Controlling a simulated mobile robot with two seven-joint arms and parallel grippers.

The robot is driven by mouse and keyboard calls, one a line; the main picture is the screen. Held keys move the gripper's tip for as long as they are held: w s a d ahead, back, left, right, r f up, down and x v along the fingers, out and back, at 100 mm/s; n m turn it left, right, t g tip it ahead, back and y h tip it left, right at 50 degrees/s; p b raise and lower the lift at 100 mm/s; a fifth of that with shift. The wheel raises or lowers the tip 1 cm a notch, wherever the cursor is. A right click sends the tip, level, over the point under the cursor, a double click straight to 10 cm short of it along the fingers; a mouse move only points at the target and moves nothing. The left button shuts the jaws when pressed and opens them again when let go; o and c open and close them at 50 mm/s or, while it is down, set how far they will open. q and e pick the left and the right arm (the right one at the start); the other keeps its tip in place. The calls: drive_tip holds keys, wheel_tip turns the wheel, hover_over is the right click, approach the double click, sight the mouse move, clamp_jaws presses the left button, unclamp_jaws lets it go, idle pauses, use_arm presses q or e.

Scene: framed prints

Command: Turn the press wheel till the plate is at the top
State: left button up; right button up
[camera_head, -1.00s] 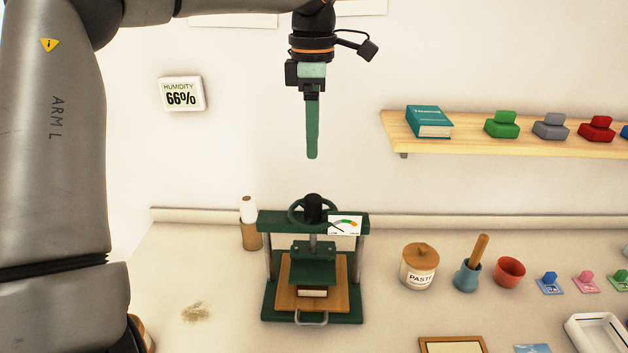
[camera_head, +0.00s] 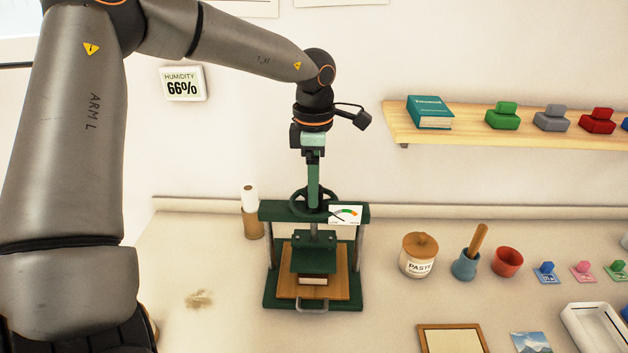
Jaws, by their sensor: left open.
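The dark green press stands on the bench, with its handwheel (camera_head: 297,204) lying flat above the top beam (camera_head: 283,212). The green plate (camera_head: 315,255) hangs below the beam, low over a small brown-and-white block (camera_head: 313,280) on the wooden bed board (camera_head: 342,282). I cannot tell whether the plate touches the block. My left gripper (camera_head: 313,203) points straight down, open, with its green fingers at the wheel's middle. They hide the black hub; whether they touch it cannot be told. My right gripper is out of view.
A gauge card (camera_head: 346,214) is at the beam's right. A shelf (camera_head: 460,132) is above right. The bench left of the press is mostly clear.

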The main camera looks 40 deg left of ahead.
use_arm(q)
drive_tip(key=shift+c, duration=0.3)
clamp_jaws()
idle(0.3)
